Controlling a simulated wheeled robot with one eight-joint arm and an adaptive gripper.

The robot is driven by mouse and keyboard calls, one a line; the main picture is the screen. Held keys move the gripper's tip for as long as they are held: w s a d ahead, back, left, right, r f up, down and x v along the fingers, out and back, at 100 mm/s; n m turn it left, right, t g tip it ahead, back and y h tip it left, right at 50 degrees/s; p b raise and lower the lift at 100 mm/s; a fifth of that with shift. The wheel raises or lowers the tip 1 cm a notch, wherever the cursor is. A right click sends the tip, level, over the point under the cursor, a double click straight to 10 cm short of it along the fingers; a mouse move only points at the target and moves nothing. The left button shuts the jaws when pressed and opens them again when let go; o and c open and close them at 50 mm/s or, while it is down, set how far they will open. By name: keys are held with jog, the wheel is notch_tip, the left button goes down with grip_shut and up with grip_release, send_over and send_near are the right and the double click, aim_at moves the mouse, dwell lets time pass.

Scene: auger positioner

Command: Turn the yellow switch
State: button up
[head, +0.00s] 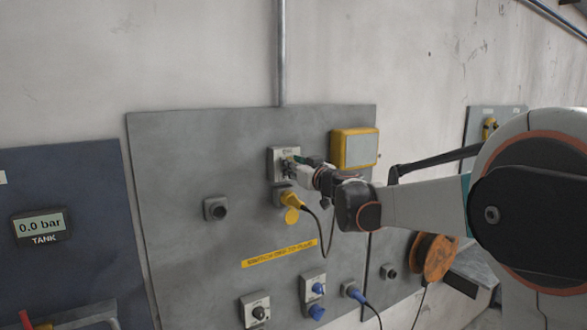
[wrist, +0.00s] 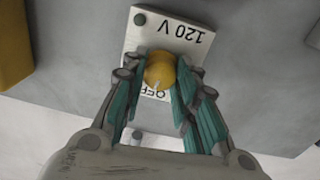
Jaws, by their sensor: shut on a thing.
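The yellow switch (wrist: 160,72) is a round knob with a pale pointer line on a light plate (wrist: 184,22) marked "120 V" and "OFF" in the wrist view. The line points down toward the partly hidden "OFF" lettering. My gripper (wrist: 161,82) has its teal fingers on both sides of the knob, shut on it. In the head view my gripper (head: 296,167) is at the switch plate (head: 285,153) on the grey wall panel, and it hides the knob there.
A yellow plug (head: 291,203) with a black cable sits just below the switch. A yellow-framed box (head: 354,148) is to its upper right. An orange cable reel (head: 434,258) hangs at the right.

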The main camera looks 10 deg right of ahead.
jog(key=m+b, duration=0.1)
jog(key=m, duration=0.3)
jog(key=shift+b, duration=0.3)
jog(key=m+b, duration=0.1)
jog(key=m, duration=0.3)
jog(key=shift+d+m, duration=0.1)
jog(key=shift+m, duration=0.3)
jog(key=m+b, duration=0.1)
jog(key=m, duration=0.3)
jog(key=shift+g, duration=0.3)
jog(key=shift+m+b, duration=0.5)
jog(key=shift+m, duration=1.2)
jog(key=o, duration=1.1)
jog(key=shift+w+d, duration=0.1)
jog(key=shift+c, duration=0.2)
